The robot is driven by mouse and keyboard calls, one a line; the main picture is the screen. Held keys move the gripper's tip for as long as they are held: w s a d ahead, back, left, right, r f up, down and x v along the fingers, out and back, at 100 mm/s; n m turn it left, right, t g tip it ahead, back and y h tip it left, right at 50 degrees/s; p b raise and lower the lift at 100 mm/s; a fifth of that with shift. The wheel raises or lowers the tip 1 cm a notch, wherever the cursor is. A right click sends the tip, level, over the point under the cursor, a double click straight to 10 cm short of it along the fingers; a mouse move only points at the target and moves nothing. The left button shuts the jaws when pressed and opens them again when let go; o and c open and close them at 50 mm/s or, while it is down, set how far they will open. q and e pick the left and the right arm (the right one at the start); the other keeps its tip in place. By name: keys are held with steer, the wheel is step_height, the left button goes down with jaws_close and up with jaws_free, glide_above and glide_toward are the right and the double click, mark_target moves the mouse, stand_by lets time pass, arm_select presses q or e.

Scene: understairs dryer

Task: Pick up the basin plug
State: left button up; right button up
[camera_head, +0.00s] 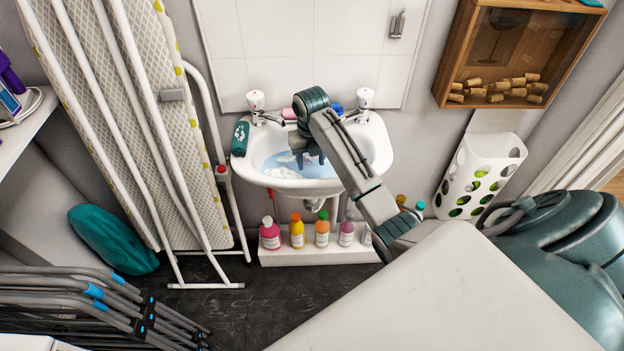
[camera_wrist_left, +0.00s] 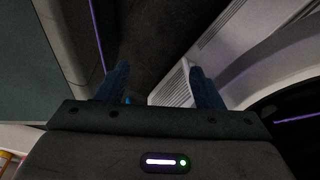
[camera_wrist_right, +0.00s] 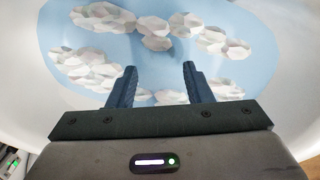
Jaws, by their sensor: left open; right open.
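The white basin (camera_head: 378,145) stands at the wall, holding blue water with white foam clumps (camera_wrist_right: 225,43). I cannot make out the basin plug in any view; foam covers parts of the water. My right gripper (camera_head: 311,161) reaches down over the basin, open and empty. In the right wrist view its two fingers (camera_wrist_right: 160,68) point at the water and foam, apart from each other. I cannot tell whether the tips touch the water. My left gripper (camera_wrist_left: 159,82) shows only in the left wrist view, open and empty, away from the basin.
Two taps (camera_head: 365,99) (camera_head: 256,101), a pink item (camera_head: 289,113) and a blue item (camera_head: 336,108) line the basin's back. Several bottles (camera_head: 297,232) stand below. An ironing board (camera_head: 125,120) leans at left.

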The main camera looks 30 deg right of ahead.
mark_target(312, 173)
steer(key=f, duration=0.4)
steer(key=shift+s+d+f, duration=0.1)
steer(key=shift+s+f, duration=0.05)
steer(key=shift+s, duration=0.05)
jaws_close()
arm_select(q)
steer(key=shift+s+f, duration=0.3)
steer(key=shift+s, duration=0.6)
